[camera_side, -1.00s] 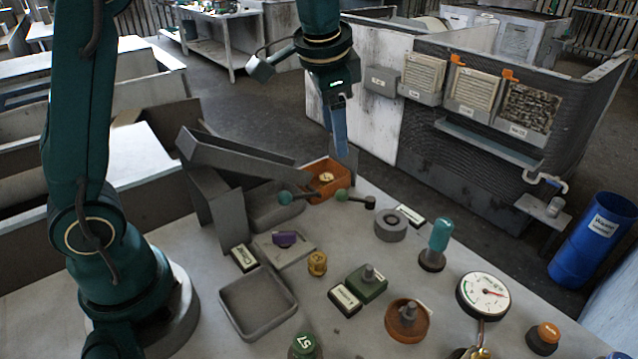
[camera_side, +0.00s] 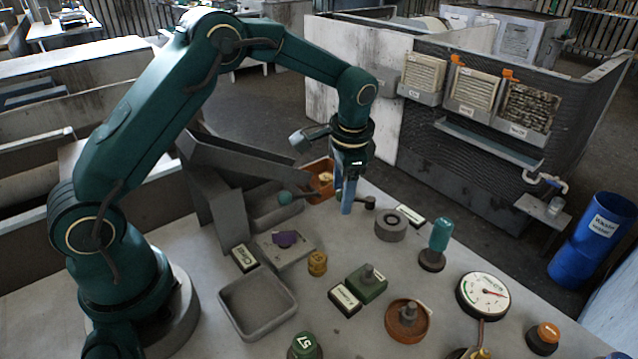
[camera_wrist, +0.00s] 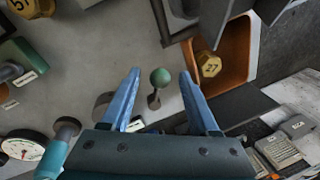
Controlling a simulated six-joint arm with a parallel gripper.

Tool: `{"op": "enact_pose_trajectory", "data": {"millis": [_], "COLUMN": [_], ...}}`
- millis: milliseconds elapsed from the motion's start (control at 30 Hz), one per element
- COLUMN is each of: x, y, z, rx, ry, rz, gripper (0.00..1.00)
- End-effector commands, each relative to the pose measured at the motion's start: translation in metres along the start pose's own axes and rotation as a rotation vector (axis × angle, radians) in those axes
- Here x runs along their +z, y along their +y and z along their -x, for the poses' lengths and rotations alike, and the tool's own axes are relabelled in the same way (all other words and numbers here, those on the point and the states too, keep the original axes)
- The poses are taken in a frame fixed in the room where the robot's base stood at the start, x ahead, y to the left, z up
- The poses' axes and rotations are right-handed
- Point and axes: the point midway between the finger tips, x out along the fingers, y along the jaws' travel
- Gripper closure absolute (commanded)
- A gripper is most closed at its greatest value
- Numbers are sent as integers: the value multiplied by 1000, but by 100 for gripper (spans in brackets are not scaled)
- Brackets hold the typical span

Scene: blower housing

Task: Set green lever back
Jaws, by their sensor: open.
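The green lever has a round green knob (camera_wrist: 160,77) on a short dark stem, seen in the wrist view between my two fingers. In the side view my fingers hide the knob; only the lever's dark pivot end (camera_side: 370,202) shows to their right. My gripper (camera_side: 347,210) points down over the lever with blue fingers. In the wrist view my gripper (camera_wrist: 158,74) is open, one finger on each side of the knob, with a gap on both sides. I cannot tell how high the fingertips are relative to the knob.
An orange bin (camera_side: 322,194) with a brass part stands behind. A grey ring (camera_side: 391,228) and a teal-handled tool (camera_side: 437,240) stand to the right. A grey tray (camera_side: 257,303) is in front.

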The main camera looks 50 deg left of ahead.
Motion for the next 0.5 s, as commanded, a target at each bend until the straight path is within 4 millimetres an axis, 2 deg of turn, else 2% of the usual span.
{"op": "enact_pose_trajectory", "data": {"millis": [200, 367, 500], "x": [0, 0, 0], "y": [0, 0, 0], "z": [0, 0, 0], "rx": [0, 0, 0], "ry": [0, 1, 1], "rz": [1, 1, 1], "gripper": [39, 100, 100]}}
